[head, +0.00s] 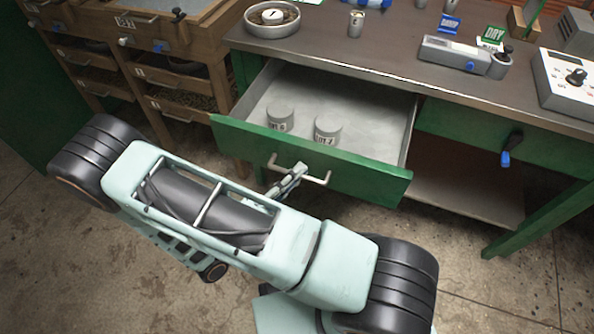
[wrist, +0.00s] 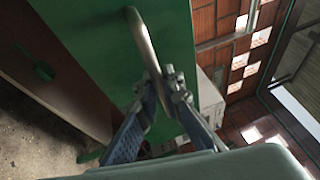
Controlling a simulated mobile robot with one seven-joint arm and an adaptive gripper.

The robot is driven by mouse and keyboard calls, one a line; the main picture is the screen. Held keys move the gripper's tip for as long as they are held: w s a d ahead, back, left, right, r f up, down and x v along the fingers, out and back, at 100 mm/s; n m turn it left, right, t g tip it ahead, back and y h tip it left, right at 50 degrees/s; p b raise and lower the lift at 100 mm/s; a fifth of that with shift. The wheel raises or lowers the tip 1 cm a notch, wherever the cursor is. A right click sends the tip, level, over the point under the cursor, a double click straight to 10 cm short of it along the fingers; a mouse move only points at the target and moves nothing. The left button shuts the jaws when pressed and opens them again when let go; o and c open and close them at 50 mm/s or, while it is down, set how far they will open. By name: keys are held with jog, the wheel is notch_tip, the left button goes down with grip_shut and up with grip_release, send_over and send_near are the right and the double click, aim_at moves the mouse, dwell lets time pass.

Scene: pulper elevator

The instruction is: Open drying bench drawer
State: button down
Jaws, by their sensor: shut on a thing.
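The drying bench (head: 395,65) has a green-fronted drawer (head: 240,140) that stands well open in the head view. Two grey lidded tins (head: 280,118) (head: 327,130) with labels stand inside it. A pale bar handle (head: 318,181) runs across the drawer front. My gripper (head: 298,171) is at the middle of this handle, with its fingers shut on the bar. In the wrist view my gripper's fingertips (wrist: 168,82) close around the handle (wrist: 146,45), against the green drawer front (wrist: 105,50). Part of the handle is hidden behind the fingers.
A second green drawer with a blue-tipped lever (head: 507,150) is at the right. A wooden rack of trays (head: 160,60) stands at the left. A scale (head: 455,52), a control box (head: 567,80) and a round dish (head: 272,20) rest on the bench top. Concrete floor (head: 60,240) is clear at the lower left.

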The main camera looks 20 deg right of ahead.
dwell(0.3)
jog(key=c, duration=2.3)
grip_release()
jog(key=v, duration=1.2)
